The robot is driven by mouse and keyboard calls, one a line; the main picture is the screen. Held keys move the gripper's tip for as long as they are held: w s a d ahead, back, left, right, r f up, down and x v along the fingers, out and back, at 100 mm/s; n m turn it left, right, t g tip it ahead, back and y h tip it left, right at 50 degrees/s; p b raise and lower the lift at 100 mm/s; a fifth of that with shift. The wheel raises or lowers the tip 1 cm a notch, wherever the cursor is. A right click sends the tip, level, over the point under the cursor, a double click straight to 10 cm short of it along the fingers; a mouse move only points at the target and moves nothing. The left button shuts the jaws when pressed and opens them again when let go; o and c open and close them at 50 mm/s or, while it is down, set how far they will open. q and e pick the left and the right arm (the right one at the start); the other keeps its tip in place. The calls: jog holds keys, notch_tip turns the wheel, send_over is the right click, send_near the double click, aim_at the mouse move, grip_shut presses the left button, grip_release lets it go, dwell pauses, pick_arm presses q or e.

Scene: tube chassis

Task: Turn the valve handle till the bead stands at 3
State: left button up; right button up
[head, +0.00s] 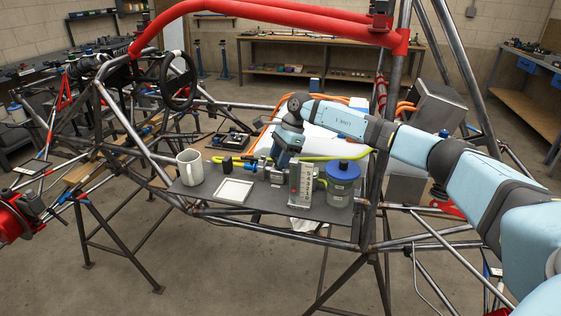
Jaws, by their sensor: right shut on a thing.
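My right gripper (279,164) reaches down from the end of the light-blue right arm onto the small valve (275,177) on the dark shelf (262,205). It is shut on the valve handle, which is mostly hidden by the fingers. An upright pale gauge plate (301,184) with a column of small marks stands just right of the valve. The bead and the numbers are too small to make out. Yellow-green hose runs to both sides of the valve. My left gripper is not in view.
A jar with a blue lid (343,169) stands right of the gauge. Steel tubes (374,150) of the chassis rise beside the shelf, and a red padded bar (270,14) crosses above.

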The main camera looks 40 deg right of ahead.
jog(key=shift+n+g+b, duration=0.35)
jog(key=shift+n+g, duration=0.05)
jog(key=shift+n, duration=0.8)
jog(key=o, duration=0.9)
jog(key=shift+w+v, duration=0.15)
jog(key=shift+v, duration=3.3)
jog(key=shift+w+v, duration=0.1)
jog(key=shift+v, duration=3.4)
